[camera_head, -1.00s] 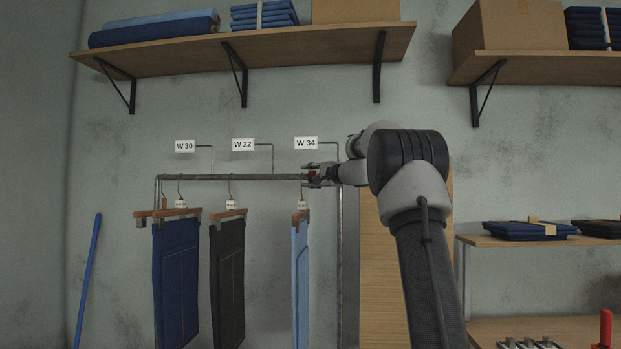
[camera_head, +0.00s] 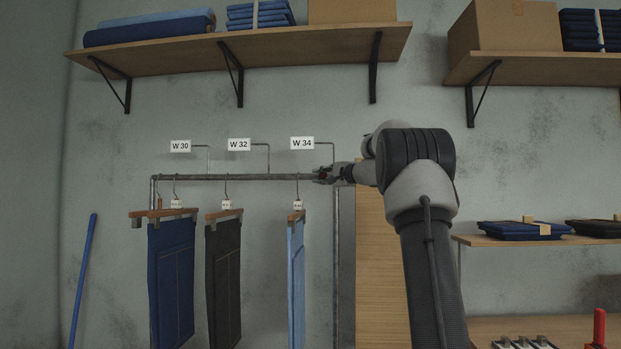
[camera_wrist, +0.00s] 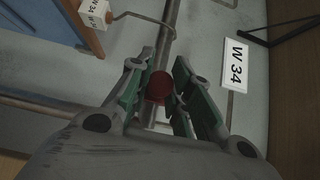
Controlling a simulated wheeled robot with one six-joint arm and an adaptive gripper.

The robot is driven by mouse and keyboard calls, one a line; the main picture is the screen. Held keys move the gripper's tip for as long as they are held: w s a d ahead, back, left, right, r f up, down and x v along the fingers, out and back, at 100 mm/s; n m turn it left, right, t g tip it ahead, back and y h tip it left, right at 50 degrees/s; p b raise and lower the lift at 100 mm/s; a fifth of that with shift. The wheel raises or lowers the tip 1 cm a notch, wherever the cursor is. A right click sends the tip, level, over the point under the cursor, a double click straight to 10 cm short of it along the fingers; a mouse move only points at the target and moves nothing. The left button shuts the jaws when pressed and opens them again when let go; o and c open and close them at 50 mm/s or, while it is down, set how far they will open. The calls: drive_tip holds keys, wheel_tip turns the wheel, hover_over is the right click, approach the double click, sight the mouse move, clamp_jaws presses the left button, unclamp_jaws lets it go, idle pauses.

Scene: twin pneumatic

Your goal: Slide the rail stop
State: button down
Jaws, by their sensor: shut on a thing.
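The rail stop is a small red cylinder that shows between my fingers in the wrist view (camera_wrist: 159,87). In the head view it is only a speck of red at the gripper. My gripper (camera_wrist: 158,80) is shut on it, one finger on each side. In the head view my gripper (camera_head: 321,175) is at the right end of the grey rail (camera_head: 250,177), just right of the light blue trousers' hanger hook. The rail also runs behind the stop in the wrist view (camera_wrist: 167,30).
Dark blue (camera_head: 172,275), black (camera_head: 224,280) and light blue trousers (camera_head: 296,280) hang from the rail on clip hangers. A W 34 sign (camera_head: 302,143) stands above the rail near my gripper. A wooden panel (camera_head: 380,270) is behind my arm; a long shelf (camera_head: 250,55) is above.

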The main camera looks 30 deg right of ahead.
drive_tip(key=shift+s+d, duration=0.25)
drive_tip(key=shift+d, duration=0.15)
drive_tip(key=c, duration=1.3)
unclamp_jaws()
drive_tip(key=shift+s, duration=0.1)
drive_tip(key=s, duration=0.4)
drive_tip(key=s+d, duration=0.1)
drive_tip(key=s, duration=0.2)
drive_tip(key=s+d, duration=0.1)
drive_tip(key=s, duration=0.3)
drive_tip(key=shift+s+d, duration=0.15)
drive_tip(key=shift+s, duration=0.15)
drive_tip(key=shift+f, duration=0.15)
